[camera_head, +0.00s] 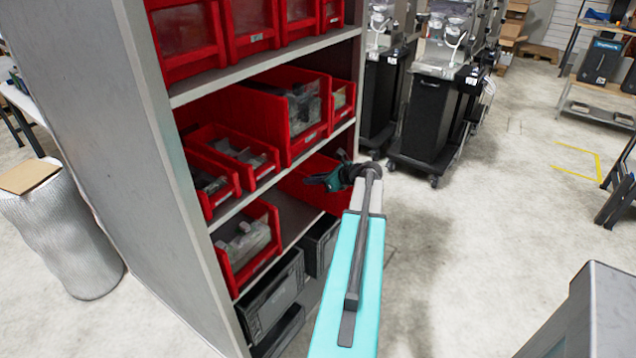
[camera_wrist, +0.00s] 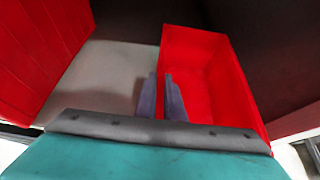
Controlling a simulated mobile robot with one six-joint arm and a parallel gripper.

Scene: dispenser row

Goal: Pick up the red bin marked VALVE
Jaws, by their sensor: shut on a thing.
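A red bin (camera_head: 312,192) sits on a lower shelf in the head view, partly hidden behind my arm. In the wrist view the same red bin (camera_wrist: 210,72) fills the right half, and its inside looks empty. My gripper (camera_wrist: 163,97) has its two fingers on either side of the bin's left wall, shut on it. In the head view my gripper (camera_head: 335,178) reaches into the shelf at this bin. No marking VALVE can be read in either view.
A grey shelf unit (camera_head: 122,150) holds several other red bins above and to the left, one with grey parts (camera_head: 246,243) on the same level. Another red wall (camera_wrist: 35,60) stands left in the wrist view. Black crates (camera_head: 270,300) lie below. Open floor (camera_head: 480,240) lies right.

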